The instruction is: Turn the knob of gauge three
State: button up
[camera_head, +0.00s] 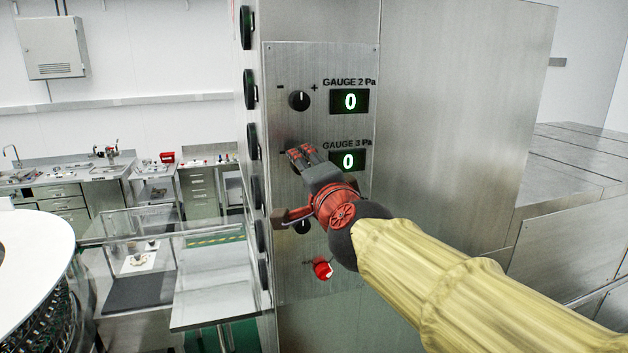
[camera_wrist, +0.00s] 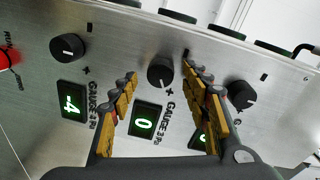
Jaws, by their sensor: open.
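The gauge three display (camera_head: 347,161) reads 0 on a metal panel, with its label above it; its knob is hidden behind my gripper (camera_head: 302,153) in the head view. In the wrist view the round black gauge three knob (camera_wrist: 161,75) shows between the two open fingers of my gripper (camera_wrist: 160,68), with the gauge three display (camera_wrist: 144,122) reading 0. One finger is on each side of the knob, with gaps visible. I cannot tell how deep the fingertips reach around it. The gripper is open and empty.
The gauge 2 knob (camera_head: 299,100) and display (camera_head: 349,101) are above. A lower knob (camera_head: 303,227) and a red knob (camera_head: 322,268) are below. In the wrist view a neighbouring display (camera_wrist: 71,104) reads 4. Round dark fittings (camera_head: 252,141) line the panel's left edge.

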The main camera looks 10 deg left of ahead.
jog(key=v, duration=1)
jog(key=shift+s, duration=0.25)
jog(key=shift+d, duration=0.1)
jog(key=s+a+f+n+g+y, duration=0.1)
jog(key=s+a+f+n+g, duration=0.15)
jog(key=f, duration=0.25)
jog(key=s+a+f+n+g+y, duration=0.1)
jog(key=s+a+f+n+g, duration=0.15)
jog(key=s+f+n, duration=0.2)
jog(key=s+d+f+n+g+h+b, duration=0.25)
jog(key=d+f, duration=0.25)
jog(key=f, duration=0.6)
jog(key=s+d+f+h+b, duration=0.2)
jog(key=d+f+b, duration=0.4)
jog(key=d+f, duration=0.4)
jog(key=s+d+f+g+h+b, duration=0.1)
jog(key=s+d+f+h+b, duration=0.2)
jog(key=d+f, duration=0.7)
jog(key=s+d+f+g+h+b, duration=0.1)
jog(key=s+d+f+h+b, duration=0.2)
jog(key=s+d+f+b, duration=0.2)
jog(key=d+f+m+b, duration=0.1)
jog(key=d+f+b, duration=0.2)
jog(key=d+f, duration=0.3)
jog(key=shift+s+f+b, duration=0.2)
jog(key=shift+f+b, duration=0.15)
jog(key=shift+f, duration=0.1)
